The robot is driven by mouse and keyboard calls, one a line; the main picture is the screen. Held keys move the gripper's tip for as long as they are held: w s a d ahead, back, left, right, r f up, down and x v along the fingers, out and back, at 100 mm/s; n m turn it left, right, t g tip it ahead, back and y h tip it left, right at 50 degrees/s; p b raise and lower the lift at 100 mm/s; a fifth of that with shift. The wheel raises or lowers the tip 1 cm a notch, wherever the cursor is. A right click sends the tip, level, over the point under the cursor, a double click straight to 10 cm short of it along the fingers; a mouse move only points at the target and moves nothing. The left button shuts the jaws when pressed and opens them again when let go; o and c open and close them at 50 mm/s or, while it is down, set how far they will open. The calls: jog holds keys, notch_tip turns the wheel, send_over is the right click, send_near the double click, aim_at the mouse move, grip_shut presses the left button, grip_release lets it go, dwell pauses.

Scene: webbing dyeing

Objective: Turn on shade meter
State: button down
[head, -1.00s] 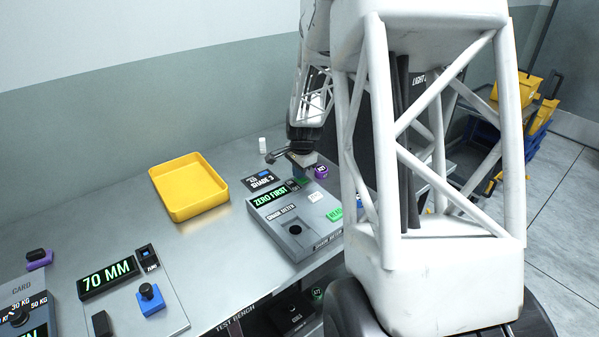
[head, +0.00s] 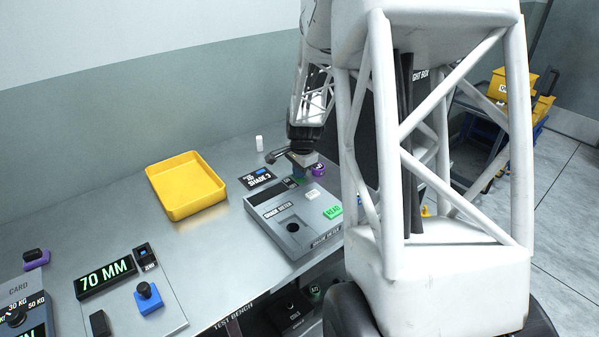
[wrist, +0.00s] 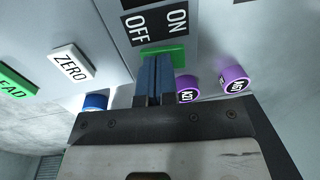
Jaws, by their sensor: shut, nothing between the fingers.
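The grey shade meter (head: 320,228) lies on the bench in the head view, with its display strip (head: 270,192) dark. A green READ button (head: 333,212) and a white button (head: 312,194) are on its face; the wrist view shows the white one as ZERO (wrist: 72,64). In the wrist view, a green switch (wrist: 178,52) sits beside the ON label (wrist: 177,18) and OFF label (wrist: 137,32). My gripper (wrist: 155,58) is shut and empty, its blue fingertips at the switch and partly covering it. I cannot tell whether they press it.
Purple-topped cylinders (wrist: 187,88) and a blue-topped one (wrist: 95,102) stand close by my fingers. A yellow tray (head: 187,205) lies left of the meter. A SHADE 3 card (head: 257,179) and small white bottle (head: 259,143) are behind. Bench between tray and meter is clear.

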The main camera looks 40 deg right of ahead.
jog(key=shift+r, duration=0.1)
notch_tip(320, 180, up, 14)
jog(key=s, duration=0.2)
jog(key=shift+f, duration=0.2)
dwell(0.3)
jog(key=shift+w+d+r+t, duration=0.1)
jog(key=shift+w+t, duration=0.2)
jog(key=shift+w, duration=0.3)
jog(key=f, duration=0.4)
jog(key=w+f, duration=0.1)
jog(key=f, duration=0.4)
jog(key=w+f, duration=0.1)
jog(key=f, duration=0.4)
jog(key=shift+w, duration=0.1)
dwell(0.3)
